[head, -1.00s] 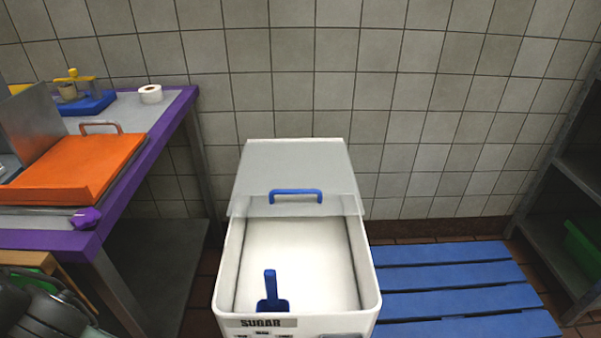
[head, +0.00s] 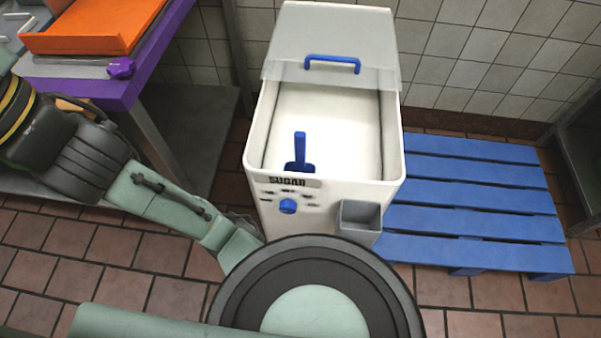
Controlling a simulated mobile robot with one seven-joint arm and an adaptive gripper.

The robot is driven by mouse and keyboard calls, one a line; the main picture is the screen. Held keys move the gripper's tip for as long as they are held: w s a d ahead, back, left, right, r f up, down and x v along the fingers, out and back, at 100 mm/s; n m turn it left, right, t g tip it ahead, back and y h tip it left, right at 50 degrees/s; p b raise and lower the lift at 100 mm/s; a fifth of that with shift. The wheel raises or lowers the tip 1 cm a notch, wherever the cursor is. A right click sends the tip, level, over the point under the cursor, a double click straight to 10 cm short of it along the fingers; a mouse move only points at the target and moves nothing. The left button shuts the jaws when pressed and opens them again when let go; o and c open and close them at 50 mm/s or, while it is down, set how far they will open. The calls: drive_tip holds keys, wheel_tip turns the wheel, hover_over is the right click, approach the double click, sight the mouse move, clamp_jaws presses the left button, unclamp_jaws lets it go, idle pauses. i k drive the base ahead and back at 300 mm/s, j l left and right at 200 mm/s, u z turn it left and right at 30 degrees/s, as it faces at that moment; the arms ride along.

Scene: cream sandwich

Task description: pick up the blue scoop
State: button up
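The blue scoop (head: 300,148) is inside the white sugar bin (head: 253,140), near its front wall. Its handle points up and toward the back in the picture, and its lower part is partly hidden behind the front rim. The bin's lid is partly open at the back, with a blue handle (head: 333,60) on it, and the front of the bin is uncovered. Parts of my own arm cross the left and bottom of the head view. I cannot make out my gripper's fingers, and nothing touches the scoop.
A purple-edged table (head: 105,92) stands at the left with an orange box (head: 92,28) and a small purple object (head: 121,68). A blue pallet (head: 470,200) lies to the right. A grey holder (head: 360,218) and blue knob (head: 288,206) are on the bin's front.

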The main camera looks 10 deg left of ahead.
sight(299, 165)
drive_tip(key=l, duration=0.45)
drive_tip(key=k+l, duration=0.15)
drive_tip(key=l, duration=0.25)
drive_tip(key=l+u, duration=0.1)
drive_tip(key=l, duration=0.35)
drive_tip(key=k+l, duration=0.15)
drive_tip(key=l, duration=0.3)
drive_tip(key=k+l, duration=0.1)
drive_tip(key=l, duration=0.35)
